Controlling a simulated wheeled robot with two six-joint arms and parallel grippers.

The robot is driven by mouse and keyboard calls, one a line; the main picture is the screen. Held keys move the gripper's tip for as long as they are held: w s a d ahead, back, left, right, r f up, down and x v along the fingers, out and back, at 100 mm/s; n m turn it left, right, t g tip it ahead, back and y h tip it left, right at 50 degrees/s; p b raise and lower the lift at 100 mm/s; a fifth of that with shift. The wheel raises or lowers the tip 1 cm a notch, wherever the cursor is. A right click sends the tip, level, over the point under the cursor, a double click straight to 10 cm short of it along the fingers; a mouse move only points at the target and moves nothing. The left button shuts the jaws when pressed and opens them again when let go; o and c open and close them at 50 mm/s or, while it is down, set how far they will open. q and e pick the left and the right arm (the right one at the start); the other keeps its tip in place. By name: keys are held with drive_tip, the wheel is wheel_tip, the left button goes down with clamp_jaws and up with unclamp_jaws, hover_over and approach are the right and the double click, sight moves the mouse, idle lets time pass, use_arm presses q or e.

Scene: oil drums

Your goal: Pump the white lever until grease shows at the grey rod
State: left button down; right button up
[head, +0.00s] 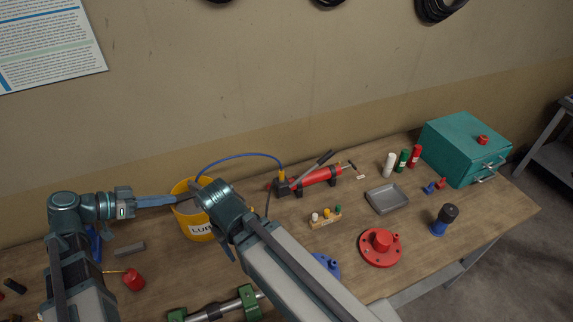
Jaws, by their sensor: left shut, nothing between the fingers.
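A red grease pump (318,177) lies on the bench at the back middle. A slim grey lever (311,170) with a dark grip slants up from its black head; I see no clearly white lever. A thin grey rod with a cross handle (355,169) sticks out at the pump's right end. Whether grease shows there is too small to tell. My left gripper (172,200) is shut and empty at the yellow bucket (199,230), left of the pump and apart from it.
A blue hose (240,155) arches from the bucket to the pump. A small block with coloured caps (325,217), a grey tray (387,199) and a red flange (380,247) lie in front. A teal box (465,148) stands at the right. Bottles (389,165) stand nearby.

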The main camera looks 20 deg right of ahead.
use_arm(q)
drive_tip(key=shift+n+h, duration=0.6)
drive_tip(key=shift+n, duration=0.1)
drive_tip(key=w+r, duration=0.2)
drive_tip(key=w, duration=0.1)
drive_tip(key=w+r, duration=0.1)
drive_tip(key=shift+w+a+r+p, duration=0.2)
drive_tip(key=shift+w+a+p, duration=0.05)
drive_tip(key=shift+w+p, duration=0.1)
drive_tip(key=d+f+b, duration=0.7)
drive_tip(key=d, duration=0.2)
drive_tip(key=shift+d, duration=0.15)
drive_tip(key=shift+s, duration=0.1)
